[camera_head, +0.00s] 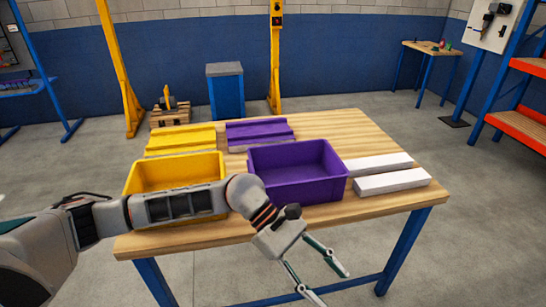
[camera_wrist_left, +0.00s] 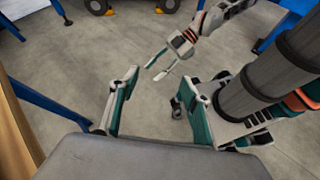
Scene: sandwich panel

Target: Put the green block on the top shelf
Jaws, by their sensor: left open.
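I cannot make out a green block for certain in either view. Small red and green items (camera_head: 441,45) sit on a far wooden bench, too small to identify. A blue rack at the right edge has orange shelves; the upper visible shelf (camera_head: 528,66) is cut off by the frame, so I cannot tell if it is the top one. My left gripper (camera_head: 333,288) is open and empty in front of the table's near edge; its spread fingers also show in the left wrist view (camera_wrist_left: 165,80). My right gripper (camera_wrist_left: 152,73) shows there with its fingers apart, empty.
The wooden table (camera_head: 335,124) carries a yellow bin (camera_head: 175,170), a purple bin (camera_head: 297,190), yellow panels (camera_head: 180,138), purple panels (camera_head: 260,130) and white panels (camera_head: 391,181). A blue bin (camera_head: 226,95) stands behind. The floor right of the table is clear.

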